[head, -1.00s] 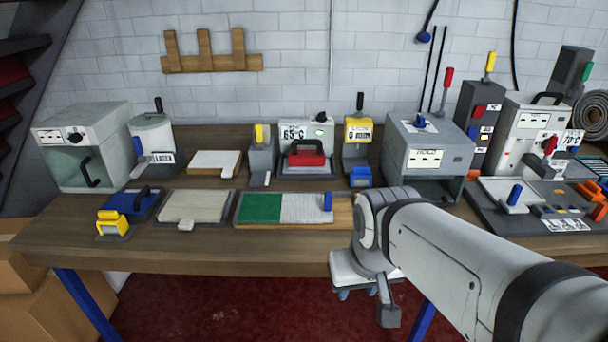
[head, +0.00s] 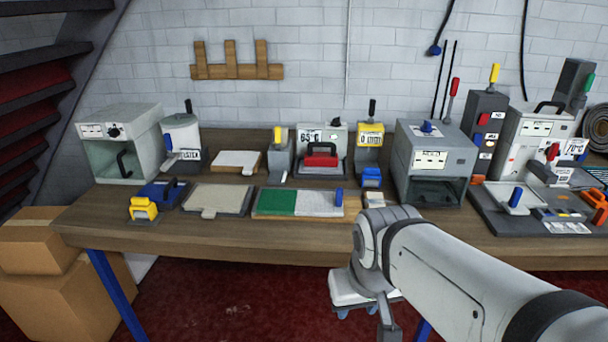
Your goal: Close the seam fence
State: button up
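No part carries a readable seam fence label. A flat board with a green half and a pale grey half (head: 306,203) lies at the front middle of the bench, with an upright blue handle (head: 339,198) at its right end. I cannot tell whether this handle belongs to the fence. My arm reaches in from the lower right and bends down in front of the bench edge. A grey end part, my gripper (head: 388,322), hangs low there, apart from the board. Its fingers cannot be made out.
The wooden bench (head: 200,234) is crowded with grey machines at the back. A beige plate (head: 217,199) and a yellow clamp (head: 143,208) lie left of the board. Cardboard boxes (head: 60,285) stand at the floor left.

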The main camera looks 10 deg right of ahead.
aim_at(338, 195)
jog(key=u, duration=0.1)
jog(key=i, duration=1.05)
jog(key=z, duration=0.5)
